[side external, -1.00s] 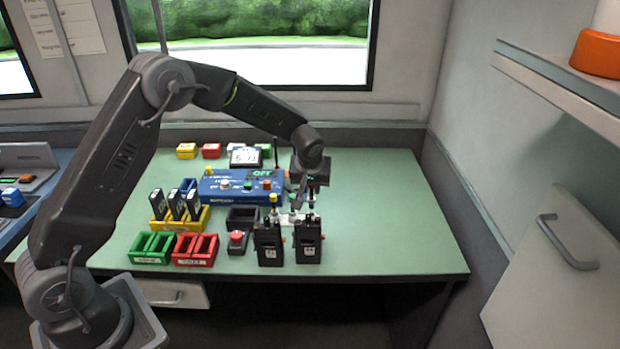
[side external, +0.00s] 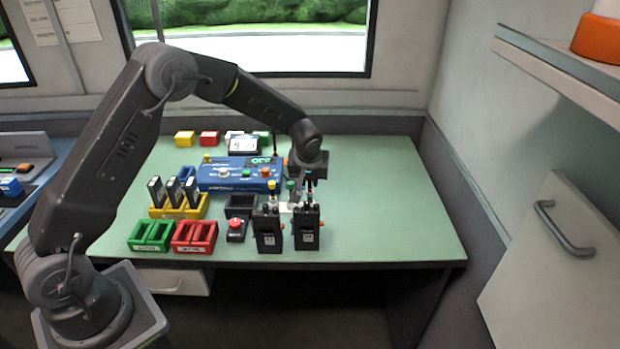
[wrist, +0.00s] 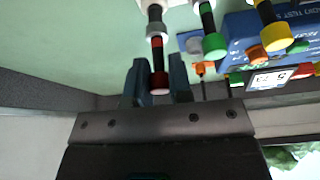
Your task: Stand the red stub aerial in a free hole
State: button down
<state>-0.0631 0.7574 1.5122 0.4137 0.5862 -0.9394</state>
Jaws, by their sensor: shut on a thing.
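My gripper (side external: 309,182) is shut on the red stub aerial, a dark rod with a red tip (wrist: 159,82) showing between the fingers in the wrist view. The aerial points down past a red band to a grey collar and a pale part (wrist: 154,5) at the picture's top edge. I cannot tell whether its foot is in a hole. A green-tipped aerial (wrist: 213,44) and a yellow-tipped aerial (wrist: 277,38) stand beside it, apart from the fingers. In the side view my gripper is just behind the right black radio (side external: 306,229), which hides the aerial's lower end.
A second black radio (side external: 267,231) stands left of it. A blue test set (side external: 240,178) lies behind. A red button (side external: 236,226), red tray (side external: 194,238), green tray (side external: 152,236) and yellow rack (side external: 178,211) are to the left. The bench's right side is clear.

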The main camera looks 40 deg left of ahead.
jog(key=shift+f, duration=0.3)
dwell(0.6)
jog(key=c, duration=1)
grip_release()
jog(key=shift+o, duration=0.6)
jog(key=shift+o, duration=1.2)
jog(key=shift+r, duration=0.1)
jog(key=shift+r, duration=3.4)
